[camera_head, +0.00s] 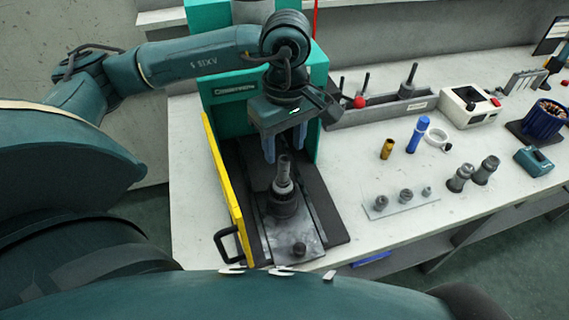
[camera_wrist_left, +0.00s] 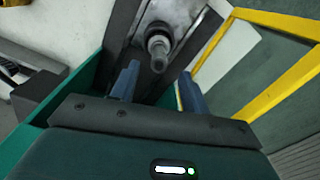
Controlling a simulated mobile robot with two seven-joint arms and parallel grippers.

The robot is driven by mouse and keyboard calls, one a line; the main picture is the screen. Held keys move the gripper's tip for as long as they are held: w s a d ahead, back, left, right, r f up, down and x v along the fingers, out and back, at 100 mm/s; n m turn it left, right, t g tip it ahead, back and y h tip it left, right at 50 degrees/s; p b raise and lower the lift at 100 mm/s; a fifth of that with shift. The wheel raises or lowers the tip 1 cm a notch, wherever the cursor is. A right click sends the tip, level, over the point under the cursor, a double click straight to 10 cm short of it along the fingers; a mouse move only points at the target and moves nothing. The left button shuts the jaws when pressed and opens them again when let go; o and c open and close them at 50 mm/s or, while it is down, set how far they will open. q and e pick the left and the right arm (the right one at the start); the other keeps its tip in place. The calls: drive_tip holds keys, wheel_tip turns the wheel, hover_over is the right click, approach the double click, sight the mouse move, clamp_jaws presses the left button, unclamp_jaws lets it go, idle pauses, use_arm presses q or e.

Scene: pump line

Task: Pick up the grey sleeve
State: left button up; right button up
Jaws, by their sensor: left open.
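A grey stepped cylindrical piece (camera_head: 283,180), which looks like the grey sleeve, stands upright on a dark round base (camera_head: 283,205) inside the green press. It also shows in the left wrist view (camera_wrist_left: 158,46), near the top middle. My left gripper (camera_head: 285,150) is open and empty, with its blue fingers pointing down just above the piece. In the left wrist view the two fingers (camera_wrist_left: 160,72) are apart, with the piece between and beyond their tips. I see no contact. Two other grey cylinders (camera_head: 459,178) (camera_head: 485,169) stand on the table at the right. My right gripper is not in view.
The green press housing (camera_head: 315,75) stands close behind my left gripper, and a yellow guard frame (camera_head: 225,185) is open on the left. A clear plate (camera_head: 400,203) with small grey parts, a brass piece (camera_head: 387,149) and a blue piece (camera_head: 418,134) stand at the right.

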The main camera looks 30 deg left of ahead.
sight(284, 162)
use_arm(q)
drive_tip(key=shift+f, duration=1.05)
drive_tip(key=f+p, duration=0.1)
drive_tip(key=f, duration=0.2)
drive_tip(key=shift+a+f+p, duration=0.2)
drive_tip(key=shift+f+p, duration=0.1)
drive_tip(key=shift+p, duration=0.05)
drive_tip(key=shift+f, duration=0.55)
drive_tip(key=shift+w, duration=0.1)
drive_tip(key=c, duration=0.8)
drive_tip(key=shift+c, duration=0.2)
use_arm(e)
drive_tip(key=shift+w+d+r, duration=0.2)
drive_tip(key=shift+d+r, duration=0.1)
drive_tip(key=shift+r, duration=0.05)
use_arm(q)
wheel_tip(284, 162, up, 18)
drive_tip(key=shift+p, duration=0.45)
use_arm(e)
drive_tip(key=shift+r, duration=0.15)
